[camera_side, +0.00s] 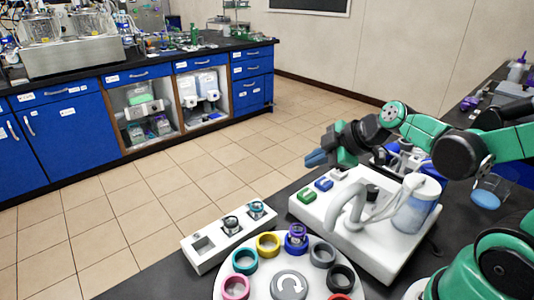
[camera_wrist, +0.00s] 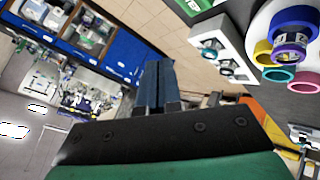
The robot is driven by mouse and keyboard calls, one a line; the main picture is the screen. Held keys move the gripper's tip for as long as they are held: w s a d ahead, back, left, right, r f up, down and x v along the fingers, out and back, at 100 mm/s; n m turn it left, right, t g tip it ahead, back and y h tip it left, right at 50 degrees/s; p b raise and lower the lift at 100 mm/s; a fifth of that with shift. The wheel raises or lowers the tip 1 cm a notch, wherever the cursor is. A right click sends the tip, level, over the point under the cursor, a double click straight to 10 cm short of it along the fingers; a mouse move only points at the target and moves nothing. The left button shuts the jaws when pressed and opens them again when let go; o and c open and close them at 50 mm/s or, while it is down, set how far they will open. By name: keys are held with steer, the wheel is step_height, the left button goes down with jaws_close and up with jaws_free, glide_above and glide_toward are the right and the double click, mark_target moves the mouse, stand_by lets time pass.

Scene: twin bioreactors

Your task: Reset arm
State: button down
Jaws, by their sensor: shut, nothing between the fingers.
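My gripper (camera_side: 316,158) is held in the air above the white pump unit, pointing left toward the open floor. Its blue fingers are together with nothing between them. In the wrist view the fingers (camera_wrist: 160,87) lie side by side and point toward the blue cabinets. The green and dark arm links behind it are mine, reaching in from the right. No object is touching the fingers.
A white unit (camera_side: 330,235) with buttons and a bottle (camera_side: 416,205) stands below my gripper. In front are a white carousel (camera_side: 262,288) with coloured rings and a white rack (camera_side: 212,257) holding two small vials. Twin bioreactors (camera_side: 70,55) stand on the far bench. Open floor lies between.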

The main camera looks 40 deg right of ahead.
steer(key=shift+s+a+r+m, duration=0.1)
steer(key=shift+s+a+m, duration=0.15)
steer(key=shift+a+m, duration=0.25)
steer(key=s+a+m, duration=0.1)
steer(key=m, duration=0.2)
steer(key=s+a+r+m+g+h, duration=0.1)
steer(key=m, duration=0.2)
steer(key=s+a+m, duration=0.1)
steer(key=s+m, duration=0.1)
steer(key=m, duration=0.2)
steer(key=shift+r+g+h, duration=0.25)
steer(key=shift+g+h, duration=0.15)
steer(key=w+d+r+n+g, duration=0.3)
steer(key=w+r+n+g, duration=0.2)
steer(key=n, duration=1.3)
steer(key=shift+w+d+r+g, duration=0.15)
steer(key=shift+d+r+g, duration=0.15)
steer(key=shift+r+g, duration=0.5)
steer(key=shift+f, duration=0.3)
